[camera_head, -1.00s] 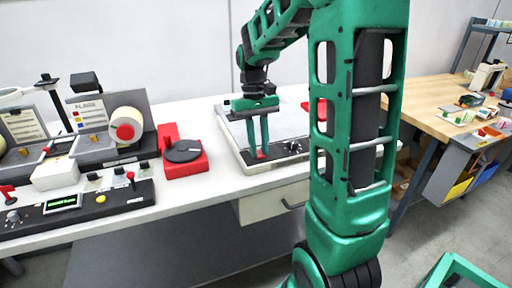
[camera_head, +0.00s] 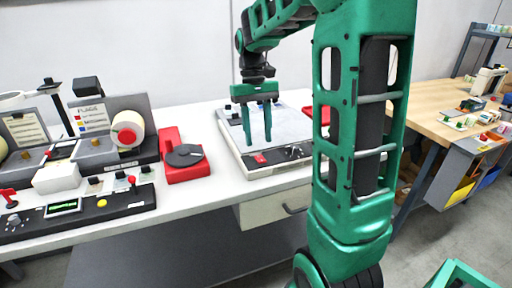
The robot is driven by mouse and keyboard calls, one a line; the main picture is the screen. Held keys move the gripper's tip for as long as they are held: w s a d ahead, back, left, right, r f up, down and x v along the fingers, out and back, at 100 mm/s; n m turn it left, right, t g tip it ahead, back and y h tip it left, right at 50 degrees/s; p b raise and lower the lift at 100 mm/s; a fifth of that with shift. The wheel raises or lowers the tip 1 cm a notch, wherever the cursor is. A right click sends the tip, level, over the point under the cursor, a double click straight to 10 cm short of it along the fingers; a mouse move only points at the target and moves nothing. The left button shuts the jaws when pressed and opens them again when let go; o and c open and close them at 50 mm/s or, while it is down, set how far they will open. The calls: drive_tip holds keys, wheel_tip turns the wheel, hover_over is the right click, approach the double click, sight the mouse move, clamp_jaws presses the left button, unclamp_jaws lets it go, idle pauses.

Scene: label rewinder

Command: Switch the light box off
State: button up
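The light box (camera_head: 285,127) is a flat panel with a pale grey top in a light frame, lying on the white bench. A small red switch (camera_head: 260,159) sits on its front strip, beside dark knobs (camera_head: 293,152). My gripper (camera_head: 258,141) points down over the front of the panel. Its two green fingers are apart with nothing between them, and the tips appear just above and behind the red switch. I cannot tell from the panel's surface whether it is lit. My arm hides the box's right part.
A red stand with a black disc (camera_head: 184,156) is left of the light box. Further left is the rewinder with a label roll (camera_head: 128,130) and a control panel (camera_head: 75,208). A wooden table (camera_head: 440,120) with small items stands at the right.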

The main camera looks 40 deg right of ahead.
drive_tip(key=v, duration=0.5)
drive_tip(key=shift+w+r, duration=0.15)
drive_tip(key=shift+r, duration=0.15)
drive_tip(key=s+a+f+m+t, duration=0.1)
drive_tip(key=s+f, duration=0.4)
drive_tip(key=s, duration=0.7)
drive_tip(key=s+f+m+t, duration=0.1)
drive_tip(key=s+f, duration=0.4)
drive_tip(key=s, duration=0.7)
drive_tip(key=shift+a+f+m+t+h, duration=0.3)
drive_tip(key=shift+a+f+m+t, duration=0.1)
drive_tip(key=shift+m, duration=0.2)
drive_tip(key=shift+s, duration=0.1)
